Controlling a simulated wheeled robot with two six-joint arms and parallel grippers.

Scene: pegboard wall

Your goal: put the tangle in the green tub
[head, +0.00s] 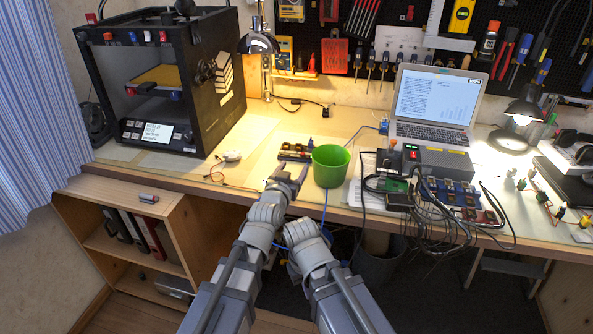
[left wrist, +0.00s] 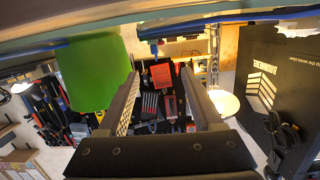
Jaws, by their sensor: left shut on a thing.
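The green tub (head: 331,166) stands upright near the front edge of the workbench. It also shows at the left of the left wrist view (left wrist: 95,72). My left gripper (head: 288,172) is just left of the tub, over the bench's front edge. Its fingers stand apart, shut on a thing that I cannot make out. A dark strip with red and orange bits (head: 295,151) shows just beyond the fingertips; I cannot tell whether the jaws touch it. I cannot pick out the tangle with certainty. My right gripper is hidden; only its arm shows.
A black 3D printer (head: 165,85) stands at the left. Black cables (head: 432,208) spill over a powered box right of the tub, below a laptop (head: 432,105). A thin blue cable (head: 323,212) hangs below the tub.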

